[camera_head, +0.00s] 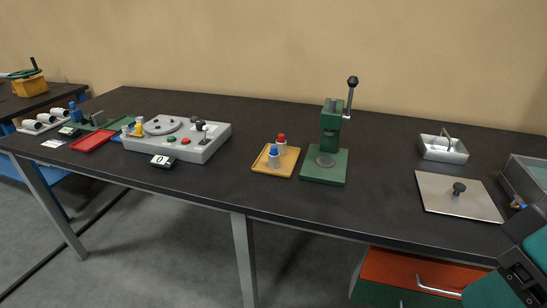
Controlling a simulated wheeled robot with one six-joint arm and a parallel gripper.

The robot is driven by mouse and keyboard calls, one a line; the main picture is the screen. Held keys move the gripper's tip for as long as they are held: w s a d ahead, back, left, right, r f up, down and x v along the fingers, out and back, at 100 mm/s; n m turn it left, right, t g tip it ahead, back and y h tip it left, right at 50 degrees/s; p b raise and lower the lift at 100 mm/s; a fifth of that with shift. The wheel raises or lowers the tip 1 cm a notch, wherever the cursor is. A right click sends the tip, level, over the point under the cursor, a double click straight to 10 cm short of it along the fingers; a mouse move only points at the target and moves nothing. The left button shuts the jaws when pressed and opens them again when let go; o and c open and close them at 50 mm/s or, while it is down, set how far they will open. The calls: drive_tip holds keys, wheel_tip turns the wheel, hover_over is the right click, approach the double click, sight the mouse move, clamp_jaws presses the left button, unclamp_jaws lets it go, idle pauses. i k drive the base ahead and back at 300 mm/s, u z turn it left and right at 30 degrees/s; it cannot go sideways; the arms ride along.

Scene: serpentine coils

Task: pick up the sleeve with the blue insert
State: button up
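My gripper is not in view; a teal and dark part at the lower right corner appears to be my arm.
A green lever press (331,140) stands close to the tray's right side. A grey control box (188,147) lies to the left. A flat plate with a knob (440,195), a small metal tray (435,153) and a steel basin (528,170) are at the right. The bench's front edge (215,188) is clear before the tray.

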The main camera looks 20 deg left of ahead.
sight(274, 162)
drive_tip(key=u, duration=2.4)
drive_tip(key=i, duration=1.6)
drive_tip(key=z, duration=2.9)
drive_tip(key=i, duration=0.5)
drive_tip(key=z, duration=0.05)
